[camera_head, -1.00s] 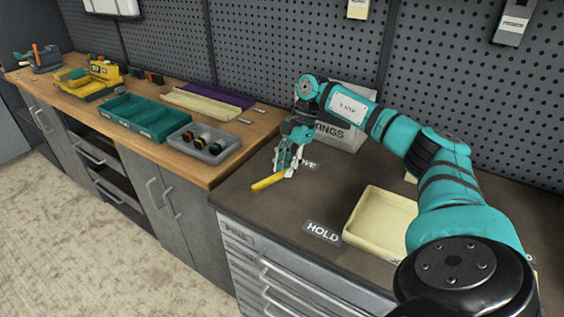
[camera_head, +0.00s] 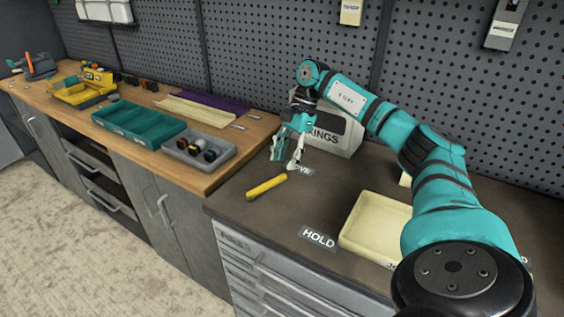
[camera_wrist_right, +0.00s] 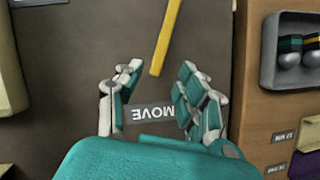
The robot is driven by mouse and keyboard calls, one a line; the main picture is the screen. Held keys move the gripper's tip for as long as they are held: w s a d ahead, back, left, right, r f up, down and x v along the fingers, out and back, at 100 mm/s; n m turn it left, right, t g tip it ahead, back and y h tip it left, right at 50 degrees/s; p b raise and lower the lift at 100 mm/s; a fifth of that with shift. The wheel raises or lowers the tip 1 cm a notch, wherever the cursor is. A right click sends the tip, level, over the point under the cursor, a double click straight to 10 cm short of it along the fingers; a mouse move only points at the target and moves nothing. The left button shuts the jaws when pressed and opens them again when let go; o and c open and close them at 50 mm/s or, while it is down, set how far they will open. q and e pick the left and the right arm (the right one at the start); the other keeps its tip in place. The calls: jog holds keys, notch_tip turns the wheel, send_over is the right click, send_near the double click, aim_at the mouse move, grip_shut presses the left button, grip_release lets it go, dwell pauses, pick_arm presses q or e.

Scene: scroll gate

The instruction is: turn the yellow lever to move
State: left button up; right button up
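The yellow lever (camera_head: 266,187) lies over the dark grey worktop near its left front edge, pointing between the front edge and the MOVE label (camera_head: 301,170). In the right wrist view the lever (camera_wrist_right: 166,38) shows beyond the fingertips, its near end close to the gap between them. My right gripper (camera_head: 287,160) points down just behind the lever, with a small gap between them. In the wrist view this gripper (camera_wrist_right: 161,78) has its fingers spread, empty, with the MOVE label (camera_wrist_right: 153,115) visible between them. My left gripper is not in view.
A HOLD label (camera_head: 318,238) and a cream tray (camera_head: 349,243) are on the worktop to the right. A grey box (camera_head: 335,137) stands behind the gripper. The wooden bench on the left holds a grey tray (camera_head: 180,153) and teal bin (camera_head: 135,133). The worktop between lever and HOLD label is clear.

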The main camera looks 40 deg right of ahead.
jog(key=v, duration=0.7)
jog(key=shift+r, duration=0.25)
